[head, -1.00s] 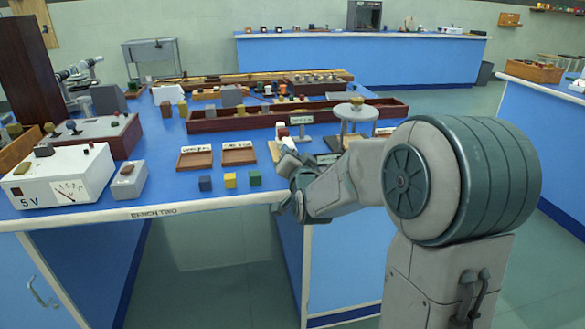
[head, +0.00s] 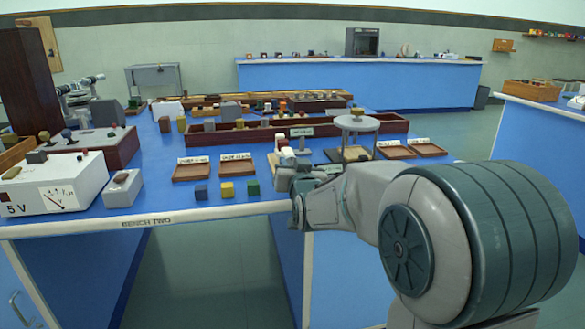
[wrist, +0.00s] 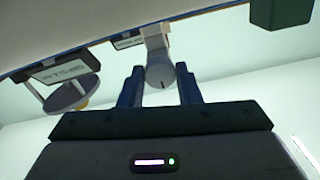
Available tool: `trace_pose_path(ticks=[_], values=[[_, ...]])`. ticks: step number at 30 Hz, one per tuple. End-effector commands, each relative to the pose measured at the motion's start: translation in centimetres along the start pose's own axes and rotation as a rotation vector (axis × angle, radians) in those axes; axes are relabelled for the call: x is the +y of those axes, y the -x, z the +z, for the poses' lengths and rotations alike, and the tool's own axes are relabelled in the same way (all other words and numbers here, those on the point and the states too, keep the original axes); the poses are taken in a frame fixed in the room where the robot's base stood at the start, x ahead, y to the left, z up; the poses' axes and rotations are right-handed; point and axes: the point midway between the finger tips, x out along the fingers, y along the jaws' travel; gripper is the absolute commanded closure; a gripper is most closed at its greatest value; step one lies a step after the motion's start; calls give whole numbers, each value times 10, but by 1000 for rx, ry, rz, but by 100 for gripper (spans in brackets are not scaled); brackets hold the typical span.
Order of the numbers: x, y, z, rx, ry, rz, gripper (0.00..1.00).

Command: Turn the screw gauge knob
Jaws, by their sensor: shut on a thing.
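The screw gauge knob (wrist: 160,76) is a pale grey round end with a short dark mark, in the wrist view. Its light grey body (wrist: 154,38) runs up behind it. My gripper (wrist: 160,88) has its two blue fingers on either side of the knob and is shut on it. In the head view my gripper (head: 296,208) is at the front edge of the bench (head: 240,208), largely hidden by my own wrist, so the knob cannot be made out there.
A round-topped stand (head: 357,123) is right of my gripper. Blue (head: 201,192), yellow (head: 227,189) and green (head: 253,187) cubes lie left of it, before two shallow trays (head: 192,172) (head: 236,168). A white 5 V meter box (head: 60,185) is farther left.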

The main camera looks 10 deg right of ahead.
Motion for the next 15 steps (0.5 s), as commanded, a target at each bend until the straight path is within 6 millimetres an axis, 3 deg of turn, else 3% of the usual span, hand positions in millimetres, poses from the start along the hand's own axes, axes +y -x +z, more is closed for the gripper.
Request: trace_pose_path(ticks=[8,9,11,15], values=[[1,0,0,-2,2,2,92],[1,0,0,-2,2,2,67],[1,0,0,-2,2,2,50],[1,0,0,-1,2,1,48]])
